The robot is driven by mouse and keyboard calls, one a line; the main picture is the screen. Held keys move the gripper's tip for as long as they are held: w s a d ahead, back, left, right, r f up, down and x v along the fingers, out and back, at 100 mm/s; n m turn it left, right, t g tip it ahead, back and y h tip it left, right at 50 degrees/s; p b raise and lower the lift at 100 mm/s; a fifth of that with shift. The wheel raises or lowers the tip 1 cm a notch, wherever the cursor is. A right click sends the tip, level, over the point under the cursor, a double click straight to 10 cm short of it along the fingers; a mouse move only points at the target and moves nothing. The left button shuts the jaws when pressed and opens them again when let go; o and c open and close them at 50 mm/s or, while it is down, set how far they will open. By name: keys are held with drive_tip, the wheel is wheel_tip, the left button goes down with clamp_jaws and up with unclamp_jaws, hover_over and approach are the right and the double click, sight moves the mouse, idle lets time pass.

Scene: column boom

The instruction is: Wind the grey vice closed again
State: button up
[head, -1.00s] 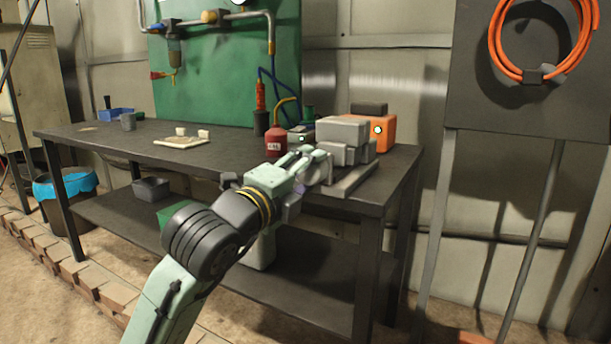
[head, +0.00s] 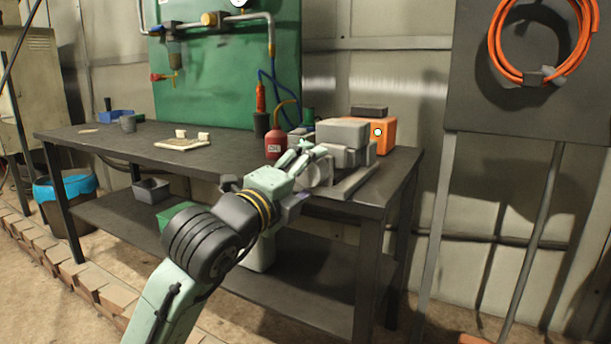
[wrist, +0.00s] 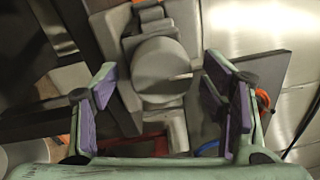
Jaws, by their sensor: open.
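The grey vice (head: 343,132) stands on the right end of the dark workbench (head: 230,155). In the wrist view, a round grey disc (wrist: 160,68) on the front of the vice faces me. It has a slot or thin bar at its right side. A pale round part also shows at the vice's front in the head view (head: 319,173). My gripper (head: 304,152) is in front of the vice. In the wrist view, my gripper (wrist: 162,105) has its purple-padded fingers wide apart, left and right of the disc, with nothing held. I cannot tell whether the vice jaws are apart.
A red oil can (head: 273,146) stands left of the vice, close to my fingers. An orange box (head: 386,138) is behind the vice. A pale board with small blocks (head: 182,143) lies further left. The bench's middle is mostly clear.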

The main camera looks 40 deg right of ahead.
drive_tip(key=v, duration=1.2)
